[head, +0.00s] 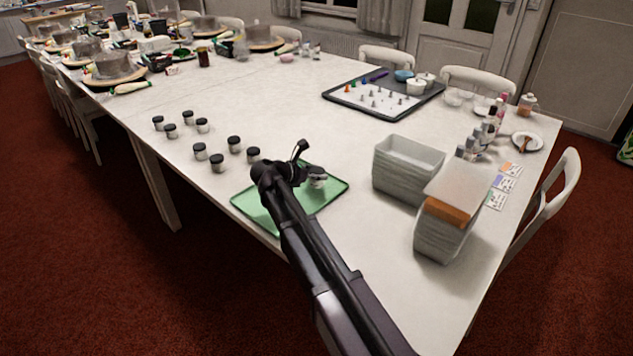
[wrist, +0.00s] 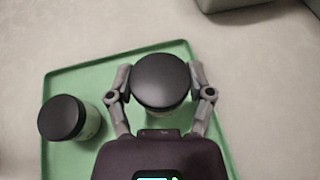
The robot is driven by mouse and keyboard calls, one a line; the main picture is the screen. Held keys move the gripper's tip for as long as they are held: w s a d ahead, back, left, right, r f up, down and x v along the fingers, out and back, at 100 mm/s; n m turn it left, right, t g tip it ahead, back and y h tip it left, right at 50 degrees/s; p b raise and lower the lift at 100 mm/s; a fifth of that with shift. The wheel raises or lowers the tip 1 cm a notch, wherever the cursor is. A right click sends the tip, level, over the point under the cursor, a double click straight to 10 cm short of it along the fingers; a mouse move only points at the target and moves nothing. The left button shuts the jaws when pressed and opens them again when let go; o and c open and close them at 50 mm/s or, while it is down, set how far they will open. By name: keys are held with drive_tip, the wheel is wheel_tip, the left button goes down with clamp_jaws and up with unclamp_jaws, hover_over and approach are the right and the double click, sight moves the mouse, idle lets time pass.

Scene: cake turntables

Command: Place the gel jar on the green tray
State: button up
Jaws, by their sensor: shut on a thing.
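My gripper (wrist: 161,90) is shut on a gel jar with a round black lid (wrist: 161,80), its fingers on either side of it. In the head view my gripper (head: 316,171) and the held jar (head: 318,182) are over the right part of the green tray (head: 331,192). The tray's rim also shows around the jar in the wrist view (wrist: 100,62). I cannot tell whether the held jar touches the tray. A second black-lidded jar (wrist: 66,118) stands at the tray's left edge in the wrist view. My arm hides part of the tray in the head view.
Several black-lidded jars (head: 200,150) stand left of the tray. Grey bins (head: 408,165) stand close on its right, one with an orange-edged top (head: 446,213). A dark tray with small pieces (head: 383,97) lies farther back. The table's middle (head: 290,110) is clear.

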drive_tip(key=shift+f+b, duration=1.15)
drive_tip(key=shift+f, duration=0.25)
drive_tip(key=shift+f, duration=0.2)
drive_tip(key=o, duration=1.1)
drive_tip(key=shift+o, duration=0.2)
drive_tip(key=shift+r, duration=0.25)
drive_tip(key=shift+s+a+r, duration=0.15)
drive_tip(key=shift+a, duration=0.05)
drive_tip(key=p+v, duration=0.4)
drive_tip(key=v, duration=0.7)
drive_tip(key=shift+s+a+r+p, duration=0.1)
drive_tip(key=shift+a+p, duration=0.15)
drive_tip(key=shift+p, duration=0.1)
